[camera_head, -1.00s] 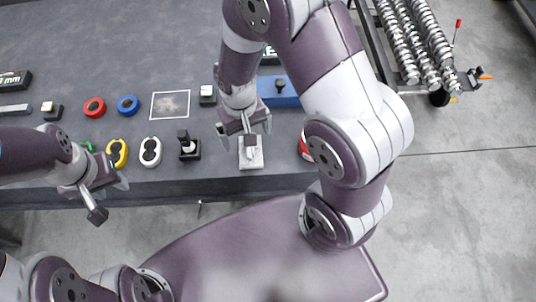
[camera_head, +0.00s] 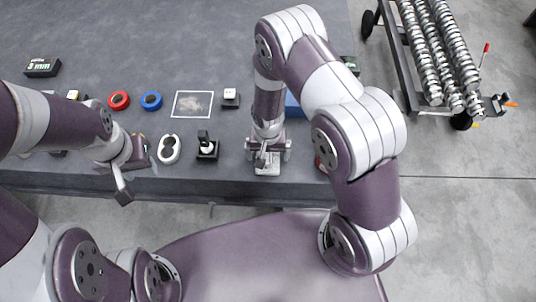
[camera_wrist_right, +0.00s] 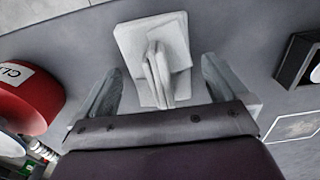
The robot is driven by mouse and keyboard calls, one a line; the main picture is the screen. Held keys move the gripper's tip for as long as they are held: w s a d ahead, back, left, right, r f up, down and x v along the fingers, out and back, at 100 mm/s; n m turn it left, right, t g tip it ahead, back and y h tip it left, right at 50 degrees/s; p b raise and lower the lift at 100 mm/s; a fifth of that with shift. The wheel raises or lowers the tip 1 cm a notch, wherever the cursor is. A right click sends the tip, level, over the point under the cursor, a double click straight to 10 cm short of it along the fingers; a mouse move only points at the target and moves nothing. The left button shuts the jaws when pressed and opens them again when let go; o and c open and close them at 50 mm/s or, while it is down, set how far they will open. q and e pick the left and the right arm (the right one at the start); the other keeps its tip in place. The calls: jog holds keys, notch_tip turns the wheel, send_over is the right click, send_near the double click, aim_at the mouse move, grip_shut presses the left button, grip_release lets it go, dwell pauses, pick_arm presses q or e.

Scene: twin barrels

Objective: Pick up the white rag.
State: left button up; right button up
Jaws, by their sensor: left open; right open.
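The white rag (camera_wrist_right: 155,65) shows in the right wrist view as a pale folded cloth with a raised ridge in its middle. It lies on the table near the front edge. In the head view the rag (camera_head: 267,169) is partly hidden by my right gripper (camera_head: 268,158). My right gripper is open right above it, and in the wrist view its two fingers (camera_wrist_right: 160,95) stand on either side of the ridge, apart from it. My left gripper (camera_head: 138,178) is open and empty at the front left of the table, near a white oval object.
A white oval with two holes (camera_head: 169,149), a black joystick-like device (camera_head: 207,146), a red ring (camera_head: 118,100), a blue ring (camera_head: 151,101) and a picture card (camera_head: 192,104) lie left of the rag. A red round object (camera_wrist_right: 25,95) is on its other side.

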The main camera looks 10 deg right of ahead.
jog(key=shift+f, duration=0.2)
jog(key=c, duration=1.2)
jog(key=shift+o, duration=0.2)
jog(key=shift+r, duration=0.55)
notch_tip(320, 180, up, 3)
jog(key=shift+f, duration=0.15)
jog(key=s+d+r, duration=0.7)
jog(key=s+d, duration=0.1)
jog(key=shift+s+r, duration=0.15)
jog(key=shift+s, duration=0.15)
